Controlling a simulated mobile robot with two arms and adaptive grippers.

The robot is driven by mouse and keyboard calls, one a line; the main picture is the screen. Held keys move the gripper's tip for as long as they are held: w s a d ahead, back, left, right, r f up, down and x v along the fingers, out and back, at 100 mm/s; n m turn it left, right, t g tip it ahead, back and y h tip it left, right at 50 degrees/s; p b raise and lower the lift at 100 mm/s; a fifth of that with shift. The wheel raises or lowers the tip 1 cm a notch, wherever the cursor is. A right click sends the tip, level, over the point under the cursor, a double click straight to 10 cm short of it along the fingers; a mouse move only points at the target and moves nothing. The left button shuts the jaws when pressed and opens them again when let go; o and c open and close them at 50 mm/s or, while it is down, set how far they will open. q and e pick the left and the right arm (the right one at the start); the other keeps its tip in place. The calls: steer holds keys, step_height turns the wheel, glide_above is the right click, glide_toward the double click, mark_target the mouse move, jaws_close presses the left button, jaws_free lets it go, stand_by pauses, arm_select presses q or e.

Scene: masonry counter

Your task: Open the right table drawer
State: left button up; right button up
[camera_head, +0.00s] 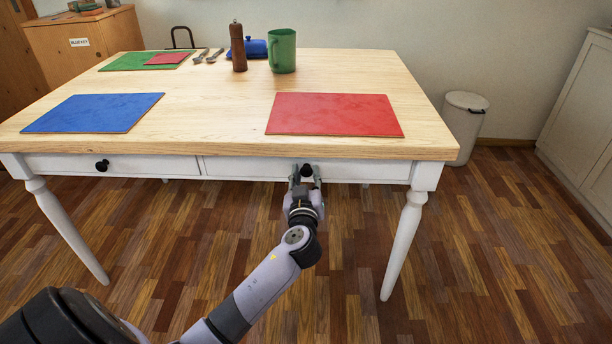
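The table (205,112) has two white drawers side by side under its light wooden top. The right table drawer (250,167) looks closed, its front level with the frame. Its dark round knob (307,170) shows at the tip of my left gripper (306,179). The two fingers are apart, one on each side of the knob; whether they press on it is too small to tell. The left drawer (150,165) is closed too, with a dark knob (102,165). My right gripper is out of view.
On the tabletop are a red mat (335,115), a blue mat (93,113), a green mug (282,51), a brown pepper mill (238,47) and a blue butter dish (256,48). A white bin (462,128) stands behind right. The floor before the table is clear.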

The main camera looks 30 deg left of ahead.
arm_select(q)
jaws_close()
steer(key=shift+f, duration=0.1)
stand_by(0.4)
